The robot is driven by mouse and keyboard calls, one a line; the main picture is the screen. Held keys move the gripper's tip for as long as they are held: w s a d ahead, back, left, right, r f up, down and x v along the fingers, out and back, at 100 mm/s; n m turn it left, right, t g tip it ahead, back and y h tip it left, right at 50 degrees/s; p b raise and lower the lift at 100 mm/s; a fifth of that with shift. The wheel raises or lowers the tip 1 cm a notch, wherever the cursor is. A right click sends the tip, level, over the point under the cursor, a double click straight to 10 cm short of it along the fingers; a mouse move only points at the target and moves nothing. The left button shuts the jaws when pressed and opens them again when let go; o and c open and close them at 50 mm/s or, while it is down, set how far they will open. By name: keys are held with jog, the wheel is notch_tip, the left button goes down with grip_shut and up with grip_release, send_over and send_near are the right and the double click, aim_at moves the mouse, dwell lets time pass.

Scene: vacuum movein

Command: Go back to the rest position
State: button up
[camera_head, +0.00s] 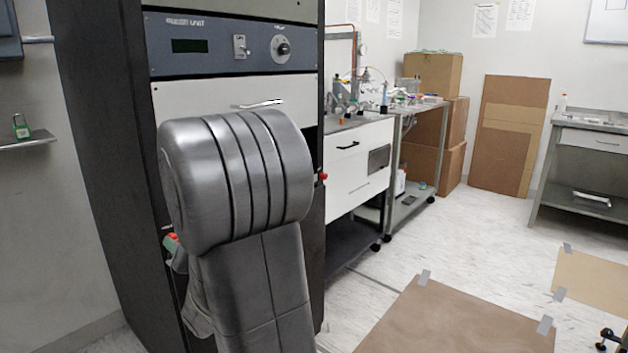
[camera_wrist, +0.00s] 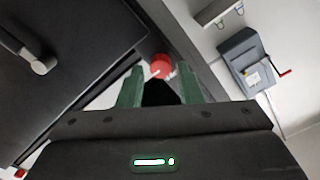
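My gripper (camera_wrist: 160,88) shows in the wrist view with its two green fingers spread apart. A red round knob (camera_wrist: 162,66) appears between and just beyond the fingertips, at the edge of a dark panel; I cannot tell whether the fingers touch it. Nothing is seen clasped. In the head view my grey arm stands in front of the tall dark cabinet (camera_head: 110,170) and hides most of the gripper area. A small orange-red and greenish part shows at the arm's left side, too covered to identify.
A control panel (camera_head: 235,45) tops the cabinet. A white-drawered bench (camera_head: 355,165) stands right of the cabinet. A brown floor sheet (camera_head: 440,325) lies ahead. The wrist view shows a grey box (camera_wrist: 248,62) with a red crank.

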jog(key=shift+x, duration=0.8)
jog(key=p+v, duration=0.2)
jog(key=v, duration=1.2)
jog(key=w+a+n+p, duration=0.8)
jog(key=w+a+n, duration=0.1)
jog(key=n, duration=0.8)
jog(key=shift+a+n, duration=0.4)
jog(key=shift+a, duration=0.35)
